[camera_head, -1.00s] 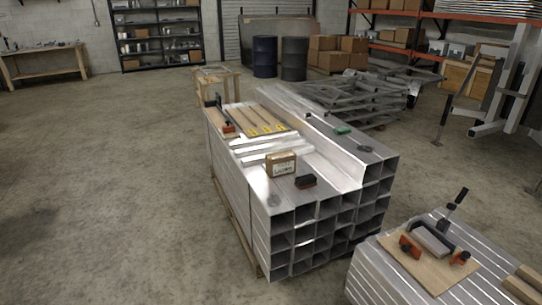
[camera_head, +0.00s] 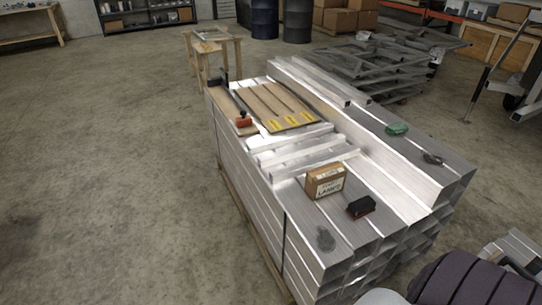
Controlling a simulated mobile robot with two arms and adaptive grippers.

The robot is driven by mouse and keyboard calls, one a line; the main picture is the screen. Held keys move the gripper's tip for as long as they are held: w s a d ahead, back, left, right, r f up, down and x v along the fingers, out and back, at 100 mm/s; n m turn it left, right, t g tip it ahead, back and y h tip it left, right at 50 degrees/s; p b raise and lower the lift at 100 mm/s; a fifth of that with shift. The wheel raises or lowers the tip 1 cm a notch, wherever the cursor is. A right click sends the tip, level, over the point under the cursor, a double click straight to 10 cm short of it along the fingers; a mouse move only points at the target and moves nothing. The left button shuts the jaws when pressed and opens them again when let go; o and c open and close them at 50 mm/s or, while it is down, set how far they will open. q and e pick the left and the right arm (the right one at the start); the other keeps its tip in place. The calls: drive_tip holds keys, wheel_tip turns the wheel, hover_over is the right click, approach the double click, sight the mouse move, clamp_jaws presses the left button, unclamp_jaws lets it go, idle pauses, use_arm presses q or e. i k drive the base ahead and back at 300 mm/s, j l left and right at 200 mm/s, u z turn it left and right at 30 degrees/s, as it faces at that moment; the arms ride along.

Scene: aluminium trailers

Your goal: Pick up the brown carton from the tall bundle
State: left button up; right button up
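The brown carton (camera_head: 325,182) is a small box with a white printed label, standing on top of the tall bundle (camera_head: 345,231) of square aluminium tubes, towards its near end. A dark block with a red part (camera_head: 361,207) lies just right of it on the same tubes. Nothing covers the carton. Neither of my grippers shows. A dark ribbed part at the bottom right corner looks like my own arm, well apart from the carton.
Short silver bars (camera_head: 300,152) lie behind the carton, with wooden boards (camera_head: 275,105) and an orange-handled clamp (camera_head: 243,121) beyond. A green item (camera_head: 397,129) sits on the raised right tubes. The concrete floor (camera_head: 110,190) at left is clear.

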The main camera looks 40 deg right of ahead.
sight(321, 182)
drive_tip(key=i+j, duration=0.1)
drive_tip(key=i, duration=0.9)
drive_tip(key=i+j+z, duration=0.1)
drive_tip(key=i+z, duration=0.2)
drive_tip(key=z, duration=0.15)
drive_tip(key=i+j+z, duration=0.15)
drive_tip(key=i+z, duration=0.15)
drive_tip(key=z, duration=0.15)
drive_tip(key=i+j+z, duration=0.3)
drive_tip(key=z, duration=0.15)
